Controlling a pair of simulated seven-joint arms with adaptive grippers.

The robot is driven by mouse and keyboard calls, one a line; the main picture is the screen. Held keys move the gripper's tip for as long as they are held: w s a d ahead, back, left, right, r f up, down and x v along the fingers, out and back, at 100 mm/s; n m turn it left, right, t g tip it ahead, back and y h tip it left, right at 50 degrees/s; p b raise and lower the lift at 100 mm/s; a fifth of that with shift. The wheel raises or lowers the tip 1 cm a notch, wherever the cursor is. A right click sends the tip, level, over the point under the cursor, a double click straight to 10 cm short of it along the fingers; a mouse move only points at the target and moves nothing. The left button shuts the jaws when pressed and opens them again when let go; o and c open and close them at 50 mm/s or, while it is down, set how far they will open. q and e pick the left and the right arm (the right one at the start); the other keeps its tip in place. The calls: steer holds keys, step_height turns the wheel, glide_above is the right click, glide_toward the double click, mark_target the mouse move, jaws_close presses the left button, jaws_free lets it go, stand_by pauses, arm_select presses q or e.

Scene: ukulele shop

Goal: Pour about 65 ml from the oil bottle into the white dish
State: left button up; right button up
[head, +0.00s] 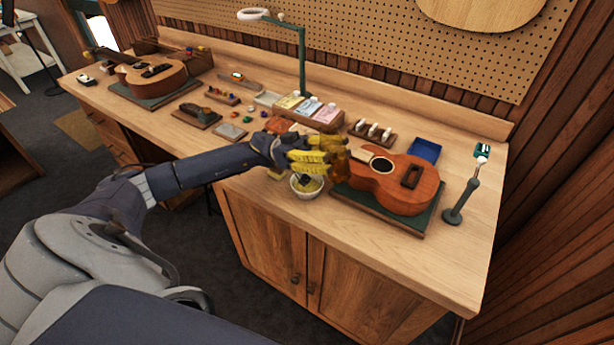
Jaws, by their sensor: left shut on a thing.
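The white dish (305,190) stands near the front edge of the workbench, just left of a ukulele. A yellowish content shows inside it. My left gripper (322,160), with yellow fingers, is above and slightly behind the dish. It is shut on the amber oil bottle (341,163), which shows only in part to the right of the fingers. The bottle's mouth and exact tilt are hidden or too small to tell, and I cannot see a stream. My right gripper is out of view.
The ukulele (398,183) lies on a dark green mat close to the right of the bottle. A small stand (461,203) is near the right edge. A lamp (302,60), boxes (318,112) and small tools stand behind. The front right bench top is clear.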

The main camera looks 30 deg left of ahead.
arm_select(q)
steer(key=shift+d+f+y, duration=0.1)
steer(key=shift+f+y, duration=0.2)
steer(key=shift+f, duration=0.2)
steer(key=shift+d+m+y+p, duration=0.15)
steer(key=shift+m+y+p, duration=0.3)
steer(key=shift+y, duration=0.55)
steer(key=shift+d+f+y+p, duration=0.2)
steer(key=shift+f+y+p, duration=0.2)
steer(key=shift+f+y, duration=0.45)
steer(key=shift+d, duration=0.1)
